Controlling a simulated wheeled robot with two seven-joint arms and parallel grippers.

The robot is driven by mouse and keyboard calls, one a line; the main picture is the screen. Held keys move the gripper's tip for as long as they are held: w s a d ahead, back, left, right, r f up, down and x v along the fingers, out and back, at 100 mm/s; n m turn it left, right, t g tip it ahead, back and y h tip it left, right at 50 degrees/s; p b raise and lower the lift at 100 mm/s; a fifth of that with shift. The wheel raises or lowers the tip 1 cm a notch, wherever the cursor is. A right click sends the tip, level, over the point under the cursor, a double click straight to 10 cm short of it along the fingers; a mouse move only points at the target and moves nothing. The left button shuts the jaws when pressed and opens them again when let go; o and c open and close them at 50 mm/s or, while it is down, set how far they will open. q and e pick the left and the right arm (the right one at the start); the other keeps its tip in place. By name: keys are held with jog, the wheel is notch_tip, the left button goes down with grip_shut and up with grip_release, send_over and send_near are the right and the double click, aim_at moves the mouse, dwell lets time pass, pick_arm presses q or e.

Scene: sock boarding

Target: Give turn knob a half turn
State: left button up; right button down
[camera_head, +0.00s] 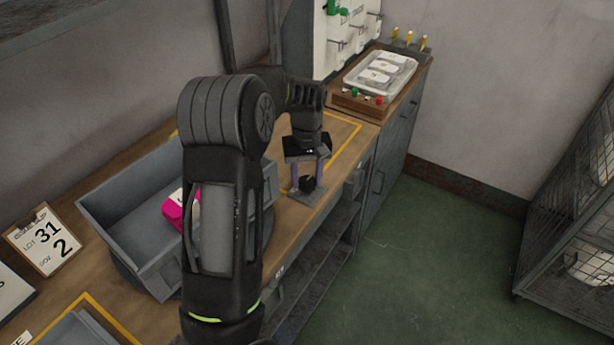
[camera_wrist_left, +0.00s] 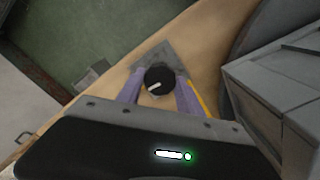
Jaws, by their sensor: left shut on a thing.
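The turn knob (camera_head: 307,184) is a small black round knob on a grey plate (camera_head: 304,195) near the front edge of the wooden bench. My left gripper (camera_head: 308,178) points down over it, with its purple fingers on either side, shut on the knob. In the left wrist view the knob (camera_wrist_left: 158,79) shows from above with a white pointer line slanting across it, between the purple fingertips (camera_wrist_left: 160,84). The grey plate (camera_wrist_left: 176,56) lies flat under it. My right gripper is not in view.
A grey bin (camera_head: 128,200) with a pink item (camera_head: 175,211) stands left of my left arm. A tray (camera_head: 376,72) with white packs sits at the back right. A wire cage (camera_head: 580,200) stands across the open green floor.

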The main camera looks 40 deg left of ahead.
aim_at(307, 181)
pick_arm(q)
jog(key=shift+n, duration=0.4)
jog(key=o, duration=1.4)
notch_tip(307, 181, up, 8)
jog(key=shift+f, duration=0.1)
